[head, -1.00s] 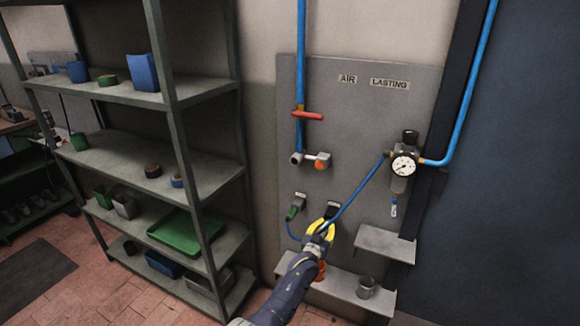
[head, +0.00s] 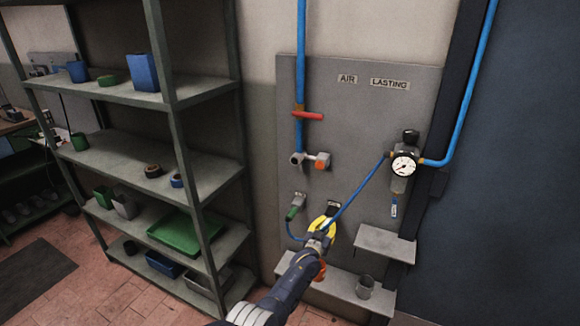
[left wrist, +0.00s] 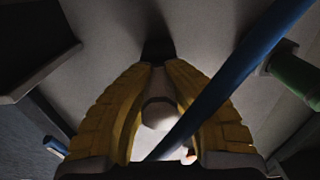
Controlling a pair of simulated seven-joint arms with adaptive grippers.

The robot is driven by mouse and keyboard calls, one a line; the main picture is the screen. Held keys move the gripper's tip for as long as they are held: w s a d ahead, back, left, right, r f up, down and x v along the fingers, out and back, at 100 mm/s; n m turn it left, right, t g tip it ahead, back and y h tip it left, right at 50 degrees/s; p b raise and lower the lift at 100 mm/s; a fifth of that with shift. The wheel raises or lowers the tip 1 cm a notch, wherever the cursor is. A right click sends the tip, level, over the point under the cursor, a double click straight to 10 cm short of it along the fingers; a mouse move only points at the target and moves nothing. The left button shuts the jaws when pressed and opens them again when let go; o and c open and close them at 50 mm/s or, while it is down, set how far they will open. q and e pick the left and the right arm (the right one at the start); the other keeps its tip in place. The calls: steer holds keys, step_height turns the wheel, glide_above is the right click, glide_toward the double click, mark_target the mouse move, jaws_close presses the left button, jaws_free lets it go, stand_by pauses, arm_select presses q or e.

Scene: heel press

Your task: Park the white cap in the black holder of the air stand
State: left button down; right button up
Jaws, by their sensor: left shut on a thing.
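My left gripper (head: 324,224) has yellow fingers and is at the lower middle of the grey air stand panel (head: 350,120), just below the black holder (head: 333,209). In the left wrist view the fingers (left wrist: 165,85) are shut on the white cap (left wrist: 158,113), which shows as a pale round shape between them. The black holder (left wrist: 158,50) is straight ahead, just beyond the fingertips. A blue hose crosses in front and hides part of the cap. I cannot tell whether cap and holder touch. My right gripper is not in view.
The blue hose (head: 358,190) runs from the gauge (head: 404,164) down past my gripper. A green connector (head: 292,213) sits close on the left. A small shelf (head: 385,243) and a lower ledge with a grey cup (head: 365,286) stick out. Green-grey shelving (head: 150,160) stands left.

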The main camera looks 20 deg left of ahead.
arm_select(q)
steer(key=shift+w, duration=0.15)
steer(key=c, duration=1.4)
jaws_free()
steer(key=shift+f, duration=0.1)
